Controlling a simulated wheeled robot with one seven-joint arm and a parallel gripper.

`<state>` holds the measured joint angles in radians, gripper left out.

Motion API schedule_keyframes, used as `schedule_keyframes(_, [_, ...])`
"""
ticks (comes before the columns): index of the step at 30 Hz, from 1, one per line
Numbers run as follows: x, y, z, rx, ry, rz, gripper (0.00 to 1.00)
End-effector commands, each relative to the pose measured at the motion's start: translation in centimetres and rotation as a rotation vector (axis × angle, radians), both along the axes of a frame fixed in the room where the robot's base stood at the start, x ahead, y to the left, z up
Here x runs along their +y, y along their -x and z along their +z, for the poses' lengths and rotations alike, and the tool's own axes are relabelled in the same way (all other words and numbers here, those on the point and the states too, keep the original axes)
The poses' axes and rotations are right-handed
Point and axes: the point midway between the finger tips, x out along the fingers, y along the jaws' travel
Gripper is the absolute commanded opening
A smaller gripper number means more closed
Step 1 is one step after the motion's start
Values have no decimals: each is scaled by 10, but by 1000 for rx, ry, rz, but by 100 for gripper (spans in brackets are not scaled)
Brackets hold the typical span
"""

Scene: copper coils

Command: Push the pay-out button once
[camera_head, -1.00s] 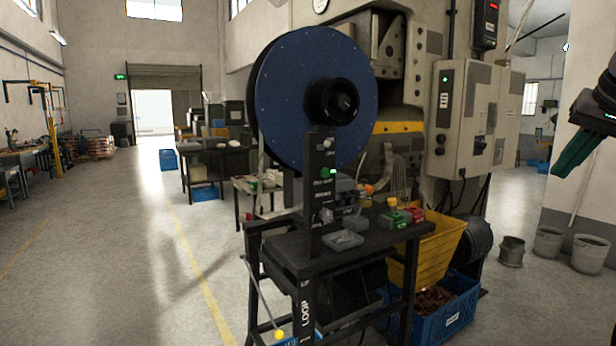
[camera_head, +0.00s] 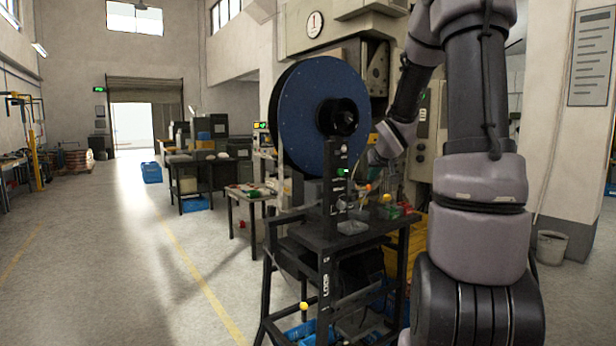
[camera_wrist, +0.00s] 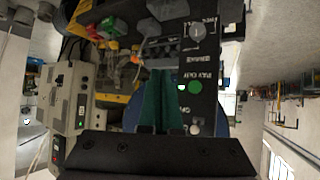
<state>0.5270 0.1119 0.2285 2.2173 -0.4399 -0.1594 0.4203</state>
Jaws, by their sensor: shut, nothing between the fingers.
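The pay-out button (camera_wrist: 195,87) is a round green button on a black upright control panel (camera_wrist: 203,58). In the wrist view the panel and its lettering appear upside down. The button also shows as a small green spot in the head view (camera_head: 342,171), below the blue reel (camera_head: 310,112). My gripper (camera_wrist: 160,73) has green fingers, shut together and empty. In the wrist view its tips lie left of the button. I see no contact, and cannot tell the distance to the panel. In the head view my arm reaches in from the right, and the fingers are not clearly visible.
A white knob (camera_wrist: 197,31) and a pale button (camera_wrist: 194,130) sit on the same panel. A grey tray (camera_head: 352,227) is on the black stand (camera_head: 300,236). A grey electrical box (camera_wrist: 72,98) shows at left in the wrist view. Open floor (camera_head: 120,270) lies at left.

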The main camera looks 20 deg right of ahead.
Motion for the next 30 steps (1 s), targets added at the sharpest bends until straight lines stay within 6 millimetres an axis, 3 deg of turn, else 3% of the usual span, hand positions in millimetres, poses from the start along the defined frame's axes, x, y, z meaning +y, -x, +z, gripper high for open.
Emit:
schedule_keyframes(17, [-2,-8,-4,-8,-1,11,0])
schedule_keyframes(30, [18,-58,-4,-7,-1,12,0])
